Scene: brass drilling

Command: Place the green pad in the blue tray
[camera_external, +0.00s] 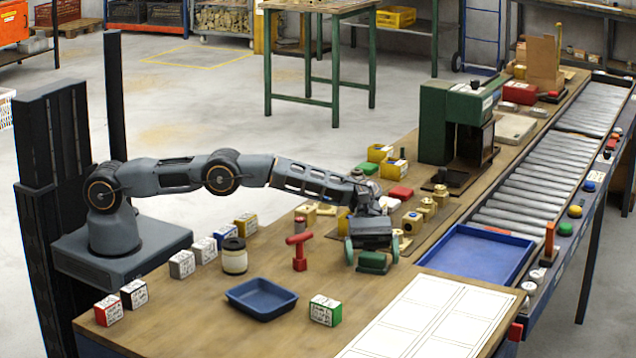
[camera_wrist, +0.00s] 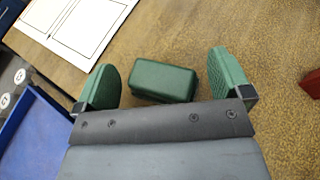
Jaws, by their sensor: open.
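The green pad (camera_external: 373,264) is a small dark green block lying on the wooden bench. In the wrist view the green pad (camera_wrist: 162,81) lies between my two green fingers, with gaps on both sides. My gripper (camera_external: 371,250) is open, pointing down just above the pad; its fingers also show in the wrist view (camera_wrist: 165,82). The small blue tray (camera_external: 261,299) is empty and lies on the bench to the left and nearer the camera. A larger blue tray (camera_external: 476,254) lies at the right by the roller conveyor; its edge shows in the wrist view (camera_wrist: 30,135).
A red T-handled tool (camera_external: 299,251) stands between the small tray and my gripper. A green-and-white box (camera_external: 325,310) is right of that tray, and a jar (camera_external: 234,256) is behind it. A white printed sheet (camera_external: 437,318) covers the front right. Brass parts (camera_external: 412,222) stand behind my gripper.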

